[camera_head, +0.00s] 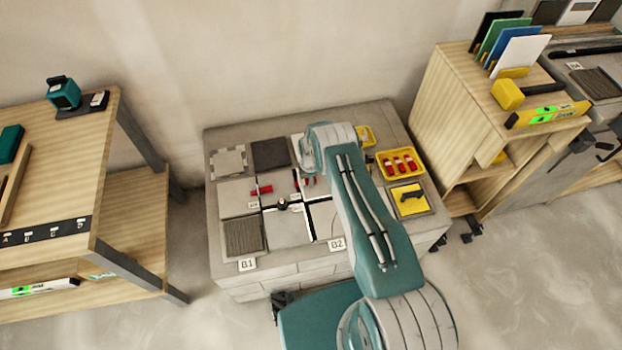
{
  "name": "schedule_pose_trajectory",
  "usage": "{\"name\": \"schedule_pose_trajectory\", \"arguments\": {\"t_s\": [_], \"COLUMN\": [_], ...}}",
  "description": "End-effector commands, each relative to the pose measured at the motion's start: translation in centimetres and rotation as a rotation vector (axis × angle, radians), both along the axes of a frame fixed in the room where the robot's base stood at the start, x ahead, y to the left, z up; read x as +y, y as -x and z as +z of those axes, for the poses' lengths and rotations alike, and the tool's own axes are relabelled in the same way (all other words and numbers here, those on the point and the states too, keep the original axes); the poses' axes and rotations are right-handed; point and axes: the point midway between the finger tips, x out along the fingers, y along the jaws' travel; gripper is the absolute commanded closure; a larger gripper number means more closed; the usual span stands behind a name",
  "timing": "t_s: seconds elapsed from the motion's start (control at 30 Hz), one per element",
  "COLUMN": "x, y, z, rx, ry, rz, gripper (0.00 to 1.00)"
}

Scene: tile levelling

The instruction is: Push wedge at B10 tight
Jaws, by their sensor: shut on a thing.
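Pale and dark tiles lie on a grey block-built bench (300,272), with dark joints between the middle ones. A red wedge (261,189) lies on the left side of the tiles, near a small white label too small to read. More small red pieces (308,181) show beside my arm, partly hidden. A small black round object (282,204) sits at the joint in the middle. I cannot tell which wedge is at B10. My arm crosses the bench from the front and bends down near its back. My gripper is hidden behind the arm.
A yellow tray (382,158) with several red pieces sits at the bench's back right, near a yellow pad with a black tool (411,195). A wooden table (60,150) stands left. A wooden shelf unit (430,110) stands close on the right. Floor is clear between table and bench.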

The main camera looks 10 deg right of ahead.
Motion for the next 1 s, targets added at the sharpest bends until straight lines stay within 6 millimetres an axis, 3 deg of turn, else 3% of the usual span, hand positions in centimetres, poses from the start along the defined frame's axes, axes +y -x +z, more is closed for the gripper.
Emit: {"name": "schedule_pose_trajectory", "arguments": {"t_s": [1.0], "x": [0.96], "y": [0.19], "z": [-0.17], "rx": [0.004], "ry": [0.000], "rz": [0.001], "gripper": [1.00]}}
